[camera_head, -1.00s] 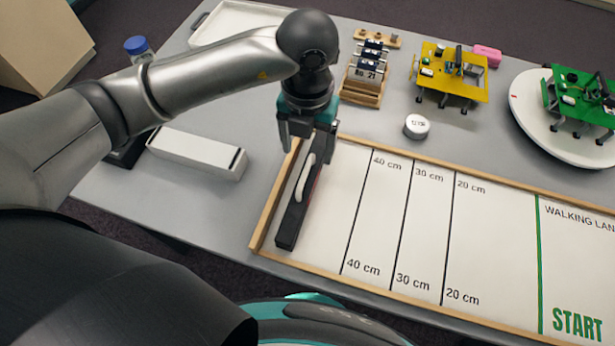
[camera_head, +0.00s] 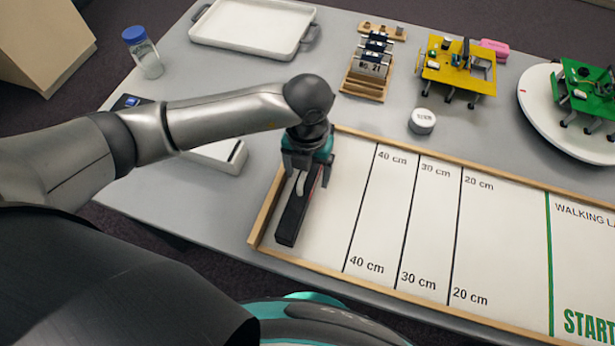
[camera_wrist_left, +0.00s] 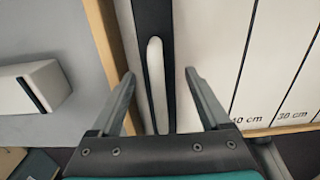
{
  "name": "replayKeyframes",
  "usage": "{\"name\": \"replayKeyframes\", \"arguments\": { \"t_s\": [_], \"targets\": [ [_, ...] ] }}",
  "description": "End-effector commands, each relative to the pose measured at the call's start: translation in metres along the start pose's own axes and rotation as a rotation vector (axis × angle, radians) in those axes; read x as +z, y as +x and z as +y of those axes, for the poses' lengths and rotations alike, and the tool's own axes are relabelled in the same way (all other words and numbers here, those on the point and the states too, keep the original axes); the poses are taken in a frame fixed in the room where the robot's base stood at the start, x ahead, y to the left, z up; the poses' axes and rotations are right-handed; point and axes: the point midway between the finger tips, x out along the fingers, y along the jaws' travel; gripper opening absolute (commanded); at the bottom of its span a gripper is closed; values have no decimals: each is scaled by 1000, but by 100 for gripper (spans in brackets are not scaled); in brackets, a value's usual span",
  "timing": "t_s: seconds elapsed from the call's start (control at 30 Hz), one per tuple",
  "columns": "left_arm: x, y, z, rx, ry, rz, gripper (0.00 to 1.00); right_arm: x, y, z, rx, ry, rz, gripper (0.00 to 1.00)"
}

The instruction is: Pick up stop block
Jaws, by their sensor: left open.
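The stop block (camera_head: 291,217) is a long black bar with a pale handle on top. It lies at the left end of the walking lane, inside the wooden border. My left gripper (camera_head: 306,176) is over the far half of the block, pointing down, and hides part of it. In the left wrist view the block (camera_wrist_left: 154,20) and its pale handle (camera_wrist_left: 156,75) run between the two open fingers of the gripper (camera_wrist_left: 158,80), with a gap on both sides. My right gripper is not in view.
The lane's wooden border (camera_head: 263,213) lies close left of the block. A white box (camera_head: 222,155) is beside it, partly behind my arm. A white tray (camera_head: 253,27), a round white timer (camera_head: 422,121) and a yellow walker (camera_head: 457,70) stand farther back. The lane (camera_head: 400,215) right of the block is clear.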

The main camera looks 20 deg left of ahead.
Motion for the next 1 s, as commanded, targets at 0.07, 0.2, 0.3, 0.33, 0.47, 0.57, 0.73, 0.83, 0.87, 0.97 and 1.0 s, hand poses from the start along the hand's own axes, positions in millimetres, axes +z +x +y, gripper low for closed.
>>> {"name": "replayKeyframes", "arguments": {
  "t_s": [0.07,0.2,0.3,0.33,0.47,0.57,0.73,0.83,0.87,0.97,1.0],
  "targets": [
    [0,-1,0,0,0,-1,80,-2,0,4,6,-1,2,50],
    [0,-1,0,0,0,-1,70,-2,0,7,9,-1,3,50],
    [0,-1,0,0,0,-1,59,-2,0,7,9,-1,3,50],
    [0,-1,0,0,0,-1,55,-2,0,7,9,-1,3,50],
    [0,-1,0,0,-1,-1,41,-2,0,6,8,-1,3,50],
    [0,-1,0,0,-1,-1,29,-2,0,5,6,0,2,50],
    [0,-2,0,0,-1,-1,10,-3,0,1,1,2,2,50],
    [0,-2,0,0,-1,-1,0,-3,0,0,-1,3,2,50],
    [0,-2,0,0,-1,-1,0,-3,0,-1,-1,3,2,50],
    [0,-2,0,0,-1,-1,0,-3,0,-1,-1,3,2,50],
    [0,-2,0,0,-1,-1,0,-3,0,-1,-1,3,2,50]
  ]
}}
